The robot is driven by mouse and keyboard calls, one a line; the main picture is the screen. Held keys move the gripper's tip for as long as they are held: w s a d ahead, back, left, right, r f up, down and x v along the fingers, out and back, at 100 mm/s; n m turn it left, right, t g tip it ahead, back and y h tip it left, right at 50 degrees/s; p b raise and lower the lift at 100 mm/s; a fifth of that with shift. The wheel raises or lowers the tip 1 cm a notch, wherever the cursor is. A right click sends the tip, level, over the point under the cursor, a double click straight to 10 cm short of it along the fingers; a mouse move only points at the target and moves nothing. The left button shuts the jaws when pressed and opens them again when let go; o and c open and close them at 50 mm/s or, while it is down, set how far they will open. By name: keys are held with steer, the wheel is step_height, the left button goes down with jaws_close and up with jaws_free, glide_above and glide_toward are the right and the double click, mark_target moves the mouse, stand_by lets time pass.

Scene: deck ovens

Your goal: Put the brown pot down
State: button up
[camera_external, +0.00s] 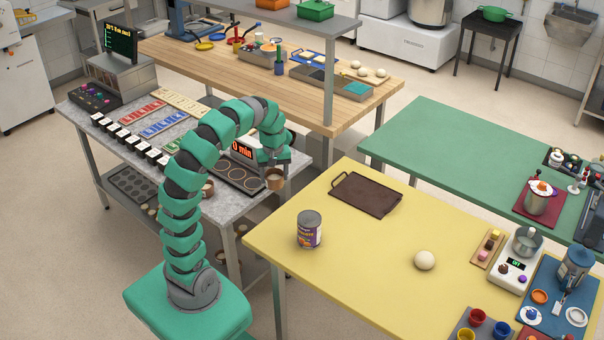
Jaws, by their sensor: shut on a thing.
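The brown pot (275,182) is small and hangs just under my gripper (275,167), which is shut on it. My arm arches over from the green base, with the gripper pointing down. In this picture, the pot shows at the gap between the grey-topped table (148,168) and the yellow table (378,263). It looks held up in the air, though its exact height is hard to tell. The fingers are small and partly hidden by the wrist.
The yellow table carries a dark brown tray (365,194), a purple-labelled can (309,230) and a pale dough ball (424,260). Its middle is largely clear. A display and a dark plate with round rings (240,178) stand on the grey table. A green table (450,150) lies beyond.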

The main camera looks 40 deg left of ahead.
steer(key=w+d+f+m+p, duration=0.15)
steer(key=d+m, duration=0.25)
steer(key=d, duration=1)
steer(key=w+d+f+m, duration=0.1)
steer(key=w+d+m, duration=0.3)
steer(key=d, duration=0.9)
steer(key=shift+m, duration=0.3)
steer(key=f, duration=1)
steer(key=shift+s+d+f, duration=0.25)
steer(key=shift+s+f, duration=0.05)
steer(key=shift+s, duration=0.05)
steer(key=w+d, duration=0.2)
steer(key=w, duration=0.2)
steer(key=w+d+f, duration=0.1)
steer(key=w+d, duration=0.2)
steer(key=w, duration=0.2)
steer(key=w+d, duration=0.2)
steer(key=w, duration=0.3)
steer(key=shift+d+f+b, duration=0.3)
steer(key=shift+d, duration=0.1)
step_height(320, 180, down, 4)
steer(key=shift+r, duration=0.25)
